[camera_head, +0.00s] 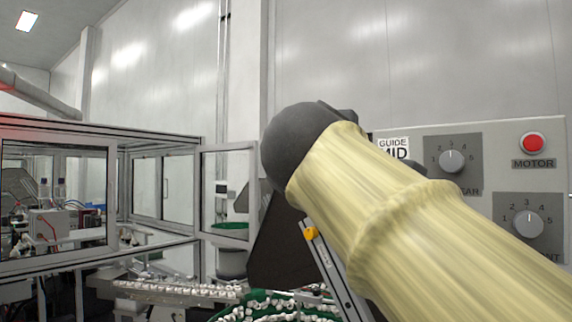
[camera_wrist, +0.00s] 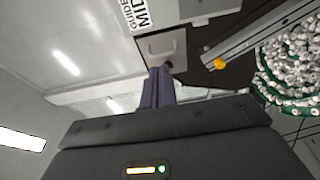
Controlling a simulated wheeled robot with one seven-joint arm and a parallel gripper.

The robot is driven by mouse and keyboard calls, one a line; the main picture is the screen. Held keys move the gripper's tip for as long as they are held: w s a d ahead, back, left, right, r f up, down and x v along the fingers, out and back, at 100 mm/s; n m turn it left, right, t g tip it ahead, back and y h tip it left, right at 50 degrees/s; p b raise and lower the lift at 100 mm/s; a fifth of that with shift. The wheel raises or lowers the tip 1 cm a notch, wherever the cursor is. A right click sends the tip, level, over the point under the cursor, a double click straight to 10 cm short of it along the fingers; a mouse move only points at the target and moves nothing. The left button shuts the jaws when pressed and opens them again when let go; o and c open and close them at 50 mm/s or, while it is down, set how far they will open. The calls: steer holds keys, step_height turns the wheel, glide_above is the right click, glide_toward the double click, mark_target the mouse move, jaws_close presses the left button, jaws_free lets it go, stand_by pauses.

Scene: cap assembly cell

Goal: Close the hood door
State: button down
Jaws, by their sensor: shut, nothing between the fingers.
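The hood door (camera_head: 228,190), a clear pane in a silver frame, stands at the right end of the glazed hood (camera_head: 160,190) in the head view. It looks swung out, but the angle is hard to judge. In the wrist view my gripper (camera_wrist: 165,72) is shut and empty. Its fingertips lie over the lower edge of a pale panel (camera_wrist: 178,42) with a light handle-like outline. I cannot tell whether this panel is the hood door or whether the fingers touch it. My arm hides the gripper in the head view.
A control box with a red MOTOR button (camera_head: 533,143) and dials stands at right, partly behind my arm. A green bowl of white caps (camera_wrist: 290,65) and a metal rail (camera_wrist: 250,38) lie near the gripper. A dark plate (camera_head: 278,245) stands beside the door.

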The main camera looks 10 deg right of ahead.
steer(key=w+a+m+g+h+p, duration=0.2)
steer(key=w+a+p, duration=0.3)
steer(key=p, duration=0.5)
steer(key=shift+a+m+g+h, duration=0.3)
steer(key=shift+a+g+h, duration=0.1)
steer(key=shift+a+h, duration=0.1)
steer(key=shift+s+d, duration=0.1)
